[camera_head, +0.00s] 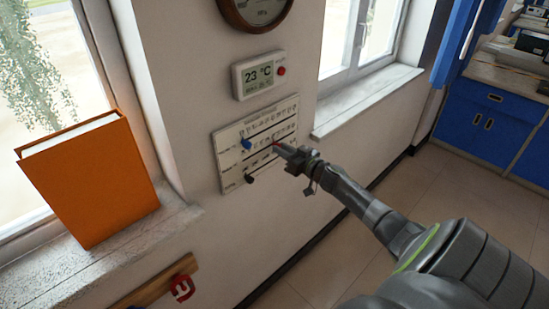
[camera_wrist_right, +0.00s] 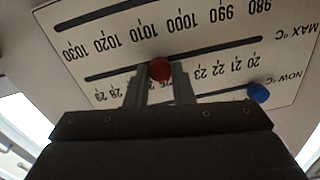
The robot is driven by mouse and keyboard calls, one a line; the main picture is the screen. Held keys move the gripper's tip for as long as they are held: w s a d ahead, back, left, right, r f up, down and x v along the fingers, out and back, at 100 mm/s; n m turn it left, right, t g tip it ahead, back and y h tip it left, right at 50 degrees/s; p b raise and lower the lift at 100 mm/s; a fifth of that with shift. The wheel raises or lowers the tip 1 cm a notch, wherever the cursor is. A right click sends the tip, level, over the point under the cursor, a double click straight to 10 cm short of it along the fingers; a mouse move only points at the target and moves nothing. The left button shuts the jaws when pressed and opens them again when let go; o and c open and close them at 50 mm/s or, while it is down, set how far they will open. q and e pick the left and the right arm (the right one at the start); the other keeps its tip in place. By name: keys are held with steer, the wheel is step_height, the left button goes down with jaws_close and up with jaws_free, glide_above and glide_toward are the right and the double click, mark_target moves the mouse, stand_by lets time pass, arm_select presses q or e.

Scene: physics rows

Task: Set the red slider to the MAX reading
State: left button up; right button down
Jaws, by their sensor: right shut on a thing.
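A white slider panel (camera_head: 232,172) is fixed on the wall below a digital thermometer (camera_head: 258,75) that reads 23 °C, with smaller text I cannot read. The red slider (camera_wrist_right: 159,69) sits partway along the slot marked MAX °C, between the printed 23 and 28; the nearest number is mostly hidden by the fingers. My right gripper (camera_wrist_right: 158,85) is shut on the red slider, one finger on each side. In the head view my right gripper (camera_head: 282,152) reaches the panel from the right. My left gripper is not in view.
A blue slider (camera_wrist_right: 258,93) stands near one end of the NOW °C row. A black slider (camera_head: 249,179) is on the panel's lowest slot. An orange book (camera_head: 90,180) stands on the left sill. A round dial (camera_head: 256,8) hangs above. A red button (camera_head: 281,70) is on the thermometer.

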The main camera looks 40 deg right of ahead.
steer(key=c, duration=1.2)
jaws_free()
steer(key=shift+c, duration=0.2)
steer(key=shift+s, duration=0.1)
steer(key=s+d, duration=0.2)
steer(key=s, duration=1.5)
steer(key=shift+b, duration=0.35)
steer(key=shift+s+f, duration=0.1)
steer(key=shift+f, duration=0.05)
